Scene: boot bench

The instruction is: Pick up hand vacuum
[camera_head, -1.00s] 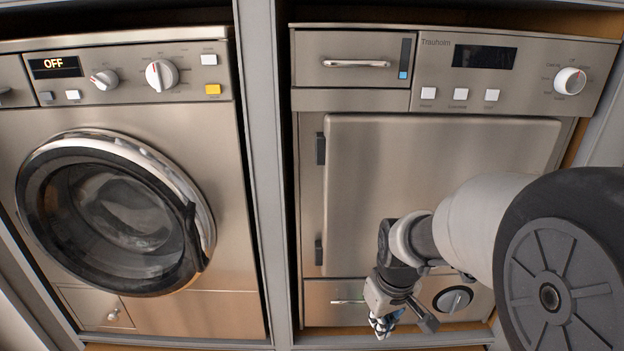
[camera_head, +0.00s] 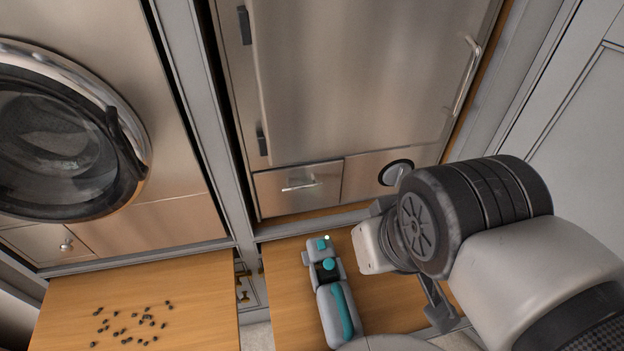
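The hand vacuum (camera_head: 326,308) is grey with teal parts. It lies on a wooden bench top (camera_head: 283,318), its long axis running from the back toward the front of the picture. Its near end is cut off or covered at the bottom of the view. My gripper (camera_head: 410,262) is to the right of the vacuum, mostly hidden behind my own wrist. A pale block and dark parts show around it, apart from the vacuum in the picture. I cannot see the fingertips clearly or tell whether they are open.
Dark small bits (camera_head: 130,325) lie scattered on another wooden top (camera_head: 190,310) at the left, across a gap. Steel appliances stand behind, one with a round door (camera_head: 60,140), the other with a drawer (camera_head: 298,188). A pale panel (camera_head: 560,150) is at the right.

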